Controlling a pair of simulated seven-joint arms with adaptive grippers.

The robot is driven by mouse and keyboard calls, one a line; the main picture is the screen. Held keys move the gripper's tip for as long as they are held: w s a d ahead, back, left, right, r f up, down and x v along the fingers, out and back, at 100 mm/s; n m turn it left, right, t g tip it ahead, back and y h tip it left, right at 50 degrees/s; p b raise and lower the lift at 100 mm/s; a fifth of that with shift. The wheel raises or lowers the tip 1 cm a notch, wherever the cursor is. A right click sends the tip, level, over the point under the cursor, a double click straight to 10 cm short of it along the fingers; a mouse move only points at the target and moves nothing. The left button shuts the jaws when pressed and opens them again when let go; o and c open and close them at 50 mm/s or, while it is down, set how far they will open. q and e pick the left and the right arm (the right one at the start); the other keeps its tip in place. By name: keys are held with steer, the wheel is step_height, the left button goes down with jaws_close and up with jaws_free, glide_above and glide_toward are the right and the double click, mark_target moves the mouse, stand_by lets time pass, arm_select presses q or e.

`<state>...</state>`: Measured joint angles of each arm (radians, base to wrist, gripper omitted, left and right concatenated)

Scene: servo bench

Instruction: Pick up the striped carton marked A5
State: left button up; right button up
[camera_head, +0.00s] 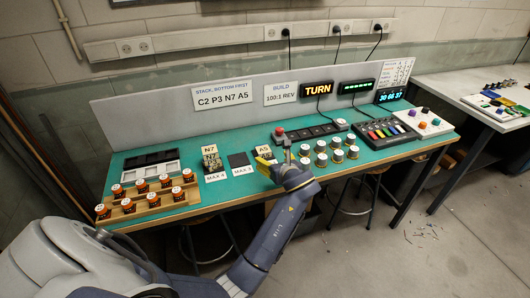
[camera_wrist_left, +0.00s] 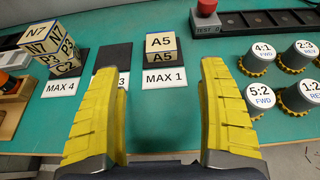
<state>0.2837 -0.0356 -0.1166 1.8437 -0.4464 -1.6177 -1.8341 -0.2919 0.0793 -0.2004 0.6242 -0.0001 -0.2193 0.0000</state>
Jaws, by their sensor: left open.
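The striped carton marked A5 (camera_wrist_left: 161,48) stands upright on a dark pad behind the MAX 1 card (camera_wrist_left: 164,79). In the head view the A5 carton (camera_head: 262,152) is partly covered by my left gripper (camera_head: 270,161). In the wrist view my left gripper (camera_wrist_left: 160,68) is open and empty, its yellow fingers spread wide. The carton lies ahead of the fingertips, between their lines and apart from them. A stack of cartons (camera_wrist_left: 52,47) stands to the left behind the MAX 4 card (camera_wrist_left: 62,86), with N7 on top, P3 below and C2 at the bottom. My right gripper is not in view.
The dark middle pad (camera_wrist_left: 114,57) is empty. Several labelled servo cans (camera_wrist_left: 260,58) stand close to the right of my fingers. A red button (camera_wrist_left: 206,8) is on a box behind right. A wooden rack with orange cans (camera_head: 148,198) is at left.

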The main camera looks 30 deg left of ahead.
mark_target(264, 151)
arm_select(q)
steer(key=shift+x, duration=5.95)
steer(key=c, duration=1.3)
